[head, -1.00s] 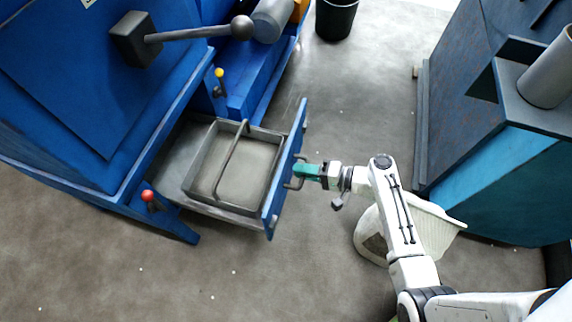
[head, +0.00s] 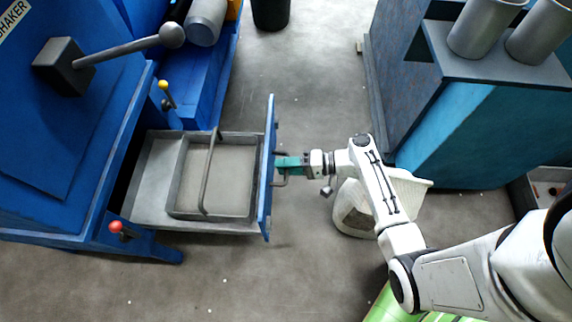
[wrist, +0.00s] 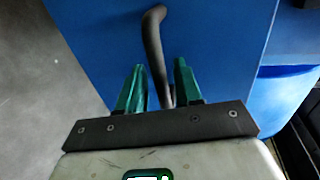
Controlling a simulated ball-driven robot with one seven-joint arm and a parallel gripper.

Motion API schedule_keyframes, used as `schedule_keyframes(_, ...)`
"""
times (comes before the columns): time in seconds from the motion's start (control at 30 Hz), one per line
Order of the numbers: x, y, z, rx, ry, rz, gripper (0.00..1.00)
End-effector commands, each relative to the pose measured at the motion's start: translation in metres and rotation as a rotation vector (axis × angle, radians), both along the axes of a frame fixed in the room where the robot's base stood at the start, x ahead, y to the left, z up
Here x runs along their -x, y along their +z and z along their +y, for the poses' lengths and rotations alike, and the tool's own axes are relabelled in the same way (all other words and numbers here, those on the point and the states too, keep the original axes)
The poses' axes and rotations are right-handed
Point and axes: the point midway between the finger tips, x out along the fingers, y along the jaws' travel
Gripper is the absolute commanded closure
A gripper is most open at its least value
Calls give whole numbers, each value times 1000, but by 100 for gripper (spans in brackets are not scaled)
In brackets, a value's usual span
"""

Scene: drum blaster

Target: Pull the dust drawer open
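The dust drawer (head: 150,190) is pulled well out of the blue machine, with its blue front panel (head: 267,170) facing my arm. Inside it sits a grey metal box with a carrying bar (head: 212,165). The drawer's dark bent handle (wrist: 154,45) stands out from the panel. My gripper (head: 283,163) is at the handle, and its green fingers lie on either side of the bar in the wrist view (wrist: 158,85). It appears shut on the handle. The exact contact between finger pads and bar is hard to see.
The blue machine (head: 90,140) has a ball-ended lever (head: 171,36), a yellow knob (head: 163,84) and a red knob (head: 116,227). A white bin (head: 352,213) stands on the floor under my arm. A blue-grey cabinet (head: 450,120) is at right. A black bucket (head: 270,12) is behind.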

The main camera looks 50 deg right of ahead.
Motion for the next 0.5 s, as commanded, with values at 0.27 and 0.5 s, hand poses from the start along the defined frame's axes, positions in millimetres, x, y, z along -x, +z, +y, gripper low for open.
schedule_keyframes(0.27, 1, 1, -1, -1, 1, -2, 64)
schedule_keyframes(0.5, 25, 8, -19, 0, -3, -1, 64)
